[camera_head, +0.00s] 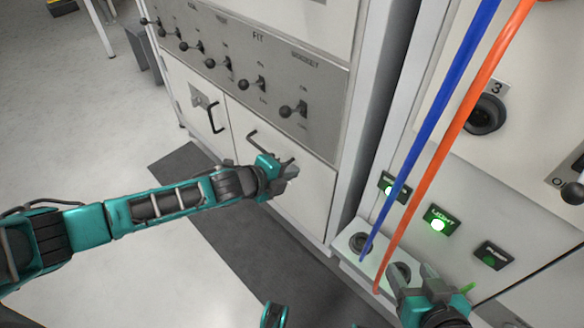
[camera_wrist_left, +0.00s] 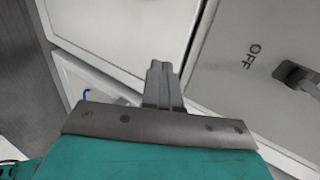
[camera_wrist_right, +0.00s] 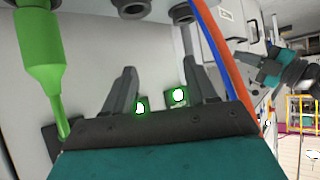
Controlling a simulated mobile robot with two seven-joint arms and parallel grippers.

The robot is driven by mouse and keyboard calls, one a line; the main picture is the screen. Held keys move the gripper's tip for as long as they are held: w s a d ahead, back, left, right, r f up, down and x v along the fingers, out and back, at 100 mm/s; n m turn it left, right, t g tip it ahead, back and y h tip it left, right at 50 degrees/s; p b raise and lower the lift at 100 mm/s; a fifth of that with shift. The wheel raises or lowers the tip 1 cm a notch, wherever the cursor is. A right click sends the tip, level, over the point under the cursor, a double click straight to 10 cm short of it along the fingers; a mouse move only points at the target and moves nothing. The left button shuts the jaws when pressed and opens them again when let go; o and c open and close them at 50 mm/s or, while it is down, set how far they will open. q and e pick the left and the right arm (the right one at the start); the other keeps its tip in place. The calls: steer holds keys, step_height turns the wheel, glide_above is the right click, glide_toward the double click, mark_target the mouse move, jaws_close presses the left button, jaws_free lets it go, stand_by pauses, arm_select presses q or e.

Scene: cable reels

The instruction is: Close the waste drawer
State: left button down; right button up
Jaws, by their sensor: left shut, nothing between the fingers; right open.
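Below a grey switch panel are two white fronts with dark bar handles, a left one (camera_head: 193,98) with a small grey label and a right one (camera_head: 300,205). I cannot read which is the waste drawer, and neither visibly stands out far. My left gripper (camera_head: 291,170) is shut and empty, right at the upper part of the right front. In the left wrist view its fingers (camera_wrist_left: 160,80) point at a white panel (camera_wrist_left: 130,25); I cannot tell whether they touch. My right gripper (camera_head: 428,275) is open and empty, by the ledge at the lower right.
The switch panel (camera_head: 230,62) carries a row of levers. A blue cable (camera_head: 430,125) and an orange cable (camera_head: 460,130) run down to the ledge (camera_head: 348,240) near my right gripper.

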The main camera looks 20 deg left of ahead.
arm_select(q)
steer(key=p+v, duration=0.3)
steer(key=v, duration=0.7)
steer(key=shift+s+a, duration=0.25)
arm_select(e)
steer(key=shift+s+d+r, duration=0.15)
steer(key=shift+s+r, duration=0.1)
steer(key=shift+r, duration=0.35)
steer(key=shift+s+d+r, duration=0.1)
steer(key=shift+s+r, duration=0.15)
steer(key=shift+r, duration=0.35)
arm_select(q)
steer(key=s+d+n, duration=0.6)
steer(key=d+n, duration=0.2)
steer(key=n, duration=0.2)
steer(key=s+a+n+y+p, duration=0.1)
steer(key=s+a+n+y, duration=0.35)
steer(key=n, duration=0.75)
steer(key=s+a+r+p, duration=0.2)
steer(key=r+p, duration=0.6)
steer(key=p, duration=0.4)
steer(key=shift+s+a+m, duration=0.3)
steer(key=shift+s+a, duration=0.1)
steer(key=shift+s, duration=0.15)
arm_select(e)
steer(key=s+d+r+h, duration=0.1)
steer(key=d+r, duration=0.2)
steer(key=r, duration=0.6)
steer(key=shift+s, duration=0.2)
